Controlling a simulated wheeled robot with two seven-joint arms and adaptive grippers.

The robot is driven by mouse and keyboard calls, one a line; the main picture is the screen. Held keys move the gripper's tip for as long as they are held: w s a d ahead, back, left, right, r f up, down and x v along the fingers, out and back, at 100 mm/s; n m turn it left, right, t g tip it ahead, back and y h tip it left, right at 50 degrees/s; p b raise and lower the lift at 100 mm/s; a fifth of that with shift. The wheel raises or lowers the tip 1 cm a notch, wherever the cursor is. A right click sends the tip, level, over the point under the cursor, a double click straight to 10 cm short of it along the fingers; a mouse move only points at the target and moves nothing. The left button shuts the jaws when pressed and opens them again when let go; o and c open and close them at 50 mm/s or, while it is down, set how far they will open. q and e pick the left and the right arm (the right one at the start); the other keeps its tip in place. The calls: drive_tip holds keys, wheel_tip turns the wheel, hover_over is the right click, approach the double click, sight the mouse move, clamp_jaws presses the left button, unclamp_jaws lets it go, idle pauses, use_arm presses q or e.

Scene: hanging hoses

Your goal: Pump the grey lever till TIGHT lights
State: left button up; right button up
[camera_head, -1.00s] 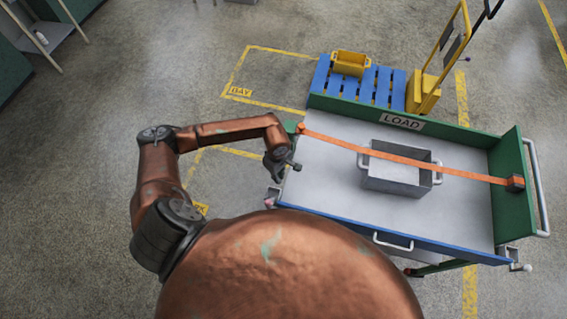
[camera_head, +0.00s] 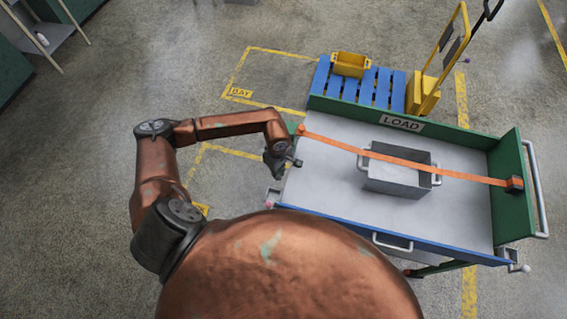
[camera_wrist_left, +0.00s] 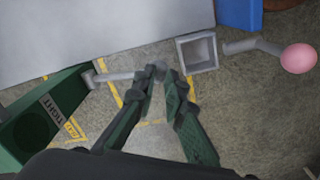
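In the left wrist view a green box with a TIGHT label (camera_wrist_left: 55,112) sits at the left; its face looks dark and I see no lit lamp. The grey lever (camera_wrist_left: 115,76) sticks out of the box toward my fingertips. My left gripper (camera_wrist_left: 163,76) has its fingertips close together at the lever's free end and appears shut on it. In the head view my left gripper (camera_head: 285,160) is at the cart's left edge, and the lever is hard to make out there. The orange strap (camera_head: 420,167) crosses the cart over a grey bin (camera_head: 397,178). My right gripper is not in view.
The cart bed (camera_head: 330,195) has a green LOAD board (camera_head: 402,124) behind it. A blue pallet (camera_head: 382,84) with a yellow crate (camera_head: 351,63) stands beyond. A pink ball-ended handle (camera_wrist_left: 297,58) and a square grey socket (camera_wrist_left: 198,51) are right of my fingers.

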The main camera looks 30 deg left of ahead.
use_arm(q)
drive_tip(key=shift+r, duration=0.25)
drive_tip(key=shift+w+r, duration=0.2)
drive_tip(key=shift+r, duration=0.25)
drive_tip(key=shift+w+a+r+p, duration=0.1)
drive_tip(key=shift+w+r+p, duration=0.2)
drive_tip(key=shift+r, duration=0.5)
drive_tip(key=shift+w+a+r+p, duration=0.1)
drive_tip(key=shift+w+r, duration=0.3)
drive_tip(key=shift+r, duration=0.35)
drive_tip(key=shift+s+f+b, duration=0.1)
drive_tip(key=shift+f+b, duration=0.35)
drive_tip(key=shift+f, duration=0.05)
drive_tip(key=shift+s+d+f+b, duration=0.1)
drive_tip(key=shift+s+f+b, duration=0.2)
drive_tip(key=shift+f+b, duration=0.55)
drive_tip(key=shift+s+d+f+b, duration=0.1)
drive_tip(key=shift+s+f+b, duration=0.2)
drive_tip(key=shift+f+b, duration=0.5)
drive_tip(key=shift+f, duration=0.1)
